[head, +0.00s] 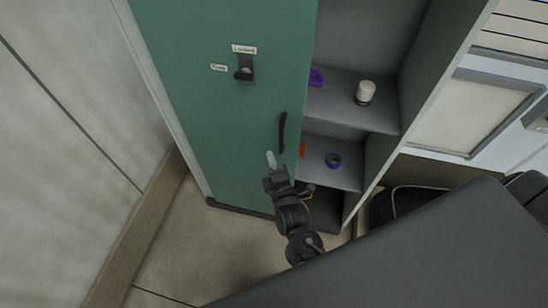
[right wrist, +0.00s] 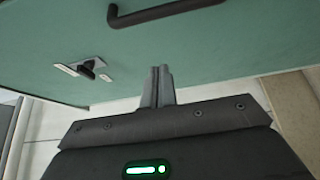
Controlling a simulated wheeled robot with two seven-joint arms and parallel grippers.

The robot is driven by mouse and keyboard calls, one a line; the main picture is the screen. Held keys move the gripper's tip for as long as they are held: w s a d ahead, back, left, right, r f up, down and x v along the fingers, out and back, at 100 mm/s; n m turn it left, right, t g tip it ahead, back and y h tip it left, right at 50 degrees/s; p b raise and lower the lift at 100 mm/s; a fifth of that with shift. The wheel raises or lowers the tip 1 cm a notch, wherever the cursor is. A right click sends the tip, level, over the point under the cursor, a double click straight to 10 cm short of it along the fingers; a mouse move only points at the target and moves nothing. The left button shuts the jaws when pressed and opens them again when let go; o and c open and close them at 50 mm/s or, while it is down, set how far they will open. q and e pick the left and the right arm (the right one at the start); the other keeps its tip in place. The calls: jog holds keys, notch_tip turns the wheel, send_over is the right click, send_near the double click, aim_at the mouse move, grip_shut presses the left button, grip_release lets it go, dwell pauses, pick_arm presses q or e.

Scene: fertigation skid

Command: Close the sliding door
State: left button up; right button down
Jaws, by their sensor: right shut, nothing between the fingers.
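The green sliding door (head: 205,120) covers the left part of a grey cabinet in the head view, and the cabinet's right part stands open. A black bar handle (head: 282,132) is near the door's right edge; it also shows at the top of the right wrist view (right wrist: 165,12). A black latch (head: 244,68) with small white labels sits higher on the door. My right gripper (head: 271,160) is shut and empty, just below and left of the handle in the head view. In the right wrist view its fingers (right wrist: 160,78) lie together, apart from the handle. My left gripper is not in view.
Open shelves (head: 345,108) hold a white-topped jar (head: 365,92), a blue tape roll (head: 333,160), a purple item (head: 316,77) and an orange item (head: 302,149). A wall (head: 70,130) stands left. A dark bag-like object (head: 400,203) lies right of the cabinet.

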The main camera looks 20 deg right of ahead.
jog(key=w+d+b, duration=0.4)
jog(key=w, duration=0.2)
jog(key=shift+d+b, duration=0.15)
jog(key=shift+b, duration=0.25)
jog(key=shift+w+d+f, duration=0.1)
jog(key=shift+w, duration=0.05)
